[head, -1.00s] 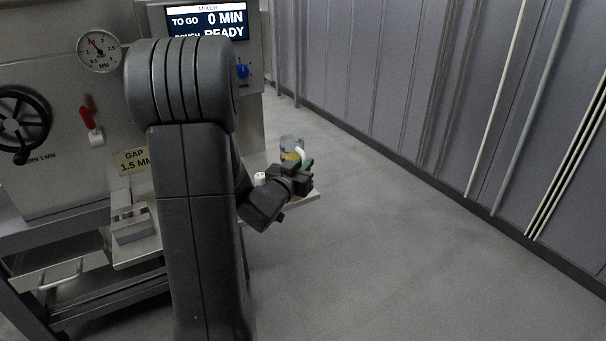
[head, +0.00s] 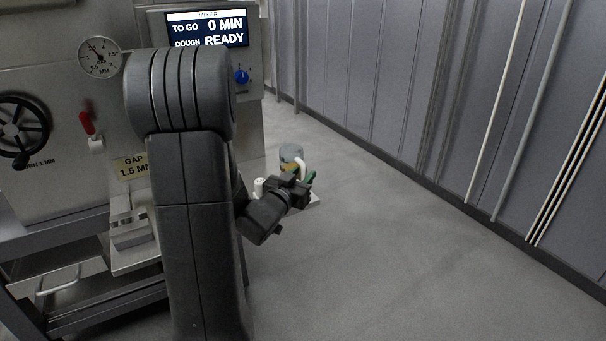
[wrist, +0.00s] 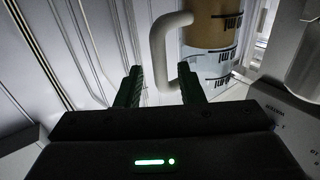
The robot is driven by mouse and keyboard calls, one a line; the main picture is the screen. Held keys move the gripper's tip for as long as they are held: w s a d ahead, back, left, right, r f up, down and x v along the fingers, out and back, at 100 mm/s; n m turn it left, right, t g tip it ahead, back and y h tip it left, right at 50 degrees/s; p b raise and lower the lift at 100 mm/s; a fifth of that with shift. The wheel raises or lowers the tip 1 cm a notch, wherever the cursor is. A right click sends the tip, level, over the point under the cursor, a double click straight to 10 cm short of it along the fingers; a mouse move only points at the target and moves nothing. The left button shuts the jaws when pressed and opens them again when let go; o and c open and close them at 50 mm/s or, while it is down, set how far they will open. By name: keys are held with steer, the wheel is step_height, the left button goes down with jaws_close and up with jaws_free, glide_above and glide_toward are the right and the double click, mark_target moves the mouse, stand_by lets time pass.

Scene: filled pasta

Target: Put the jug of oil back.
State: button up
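The jug of oil (head: 291,151) is a clear jug with yellow-brown oil low inside and a pale handle (head: 301,164). In the head view it is upright behind my gripper (head: 308,183), at the shelf's right end; its base is hidden. The wrist view, which looks upside down, shows the jug (wrist: 209,62) with dark markings and its handle (wrist: 158,50). My gripper's two green fingers (wrist: 161,82) stand apart, one on each side of the handle, with visible gaps. The gripper looks open around the handle.
A narrow shelf (head: 315,201) carries a small white container (head: 259,186) left of the jug. The mixer panel (head: 208,30) reads dough ready. A grey panelled wall (head: 400,90) runs along the right. The floor (head: 420,260) between is clear.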

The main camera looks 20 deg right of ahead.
steer(key=p+v, duration=0.1)
steer(key=v, duration=1)
